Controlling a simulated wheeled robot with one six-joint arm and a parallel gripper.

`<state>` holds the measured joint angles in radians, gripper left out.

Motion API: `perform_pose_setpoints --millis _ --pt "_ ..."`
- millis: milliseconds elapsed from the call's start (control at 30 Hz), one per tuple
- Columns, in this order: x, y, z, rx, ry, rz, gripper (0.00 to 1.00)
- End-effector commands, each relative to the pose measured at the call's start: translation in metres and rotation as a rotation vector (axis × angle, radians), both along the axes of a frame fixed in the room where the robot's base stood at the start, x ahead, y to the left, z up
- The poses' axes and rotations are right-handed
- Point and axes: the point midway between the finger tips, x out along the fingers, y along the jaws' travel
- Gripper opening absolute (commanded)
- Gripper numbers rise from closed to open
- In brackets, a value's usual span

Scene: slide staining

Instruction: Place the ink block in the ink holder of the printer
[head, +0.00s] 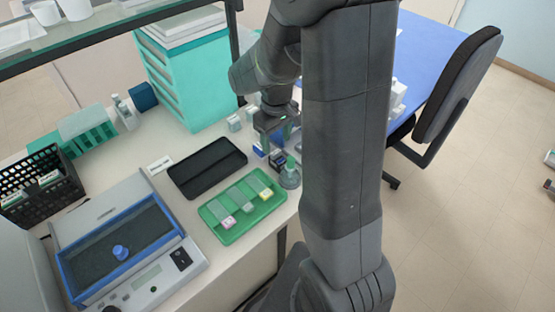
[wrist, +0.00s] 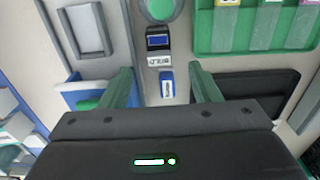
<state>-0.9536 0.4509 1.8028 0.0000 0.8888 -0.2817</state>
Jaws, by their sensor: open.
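My gripper (wrist: 162,84) is open and points down, with its green fingers apart and nothing held between them. It also shows in the head view (head: 275,137), above the far end of the white table. A small blue block with a white mark (wrist: 167,82), which looks like the ink block, lies on the table between the fingertips in the wrist view. Beside it stands a dark block with a blue face and a white label (wrist: 158,45). A grey device with a raised frame (wrist: 85,30) is at the wrist view's left; I cannot tell whether it is the printer.
A green slide tray (head: 243,203), a black tray (head: 207,167) and a green-topped bottle (head: 290,175) stand close by. A blue bin (wrist: 88,92) is beside the left finger. A teal drawer unit (head: 190,75) stands behind. My arm hides part of the table's right side.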

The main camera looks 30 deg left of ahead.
Motion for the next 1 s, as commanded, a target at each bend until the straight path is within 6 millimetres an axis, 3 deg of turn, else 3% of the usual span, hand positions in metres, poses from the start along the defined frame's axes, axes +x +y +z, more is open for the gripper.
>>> perform_pose_setpoints --millis 233,533,867,900,1000 --pt "0.000 -0.001 -0.015 -0.002 0.002 0.000 0.56" --pt "0.000 -0.003 -0.051 -0.002 0.002 0.000 0.56" --pt "0.000 -0.003 -0.059 0.001 0.000 0.000 0.56" --pt "0.000 -0.003 -0.058 0.001 0.000 0.000 0.54" --pt "0.000 -0.003 -0.058 0.001 0.000 0.000 0.35"
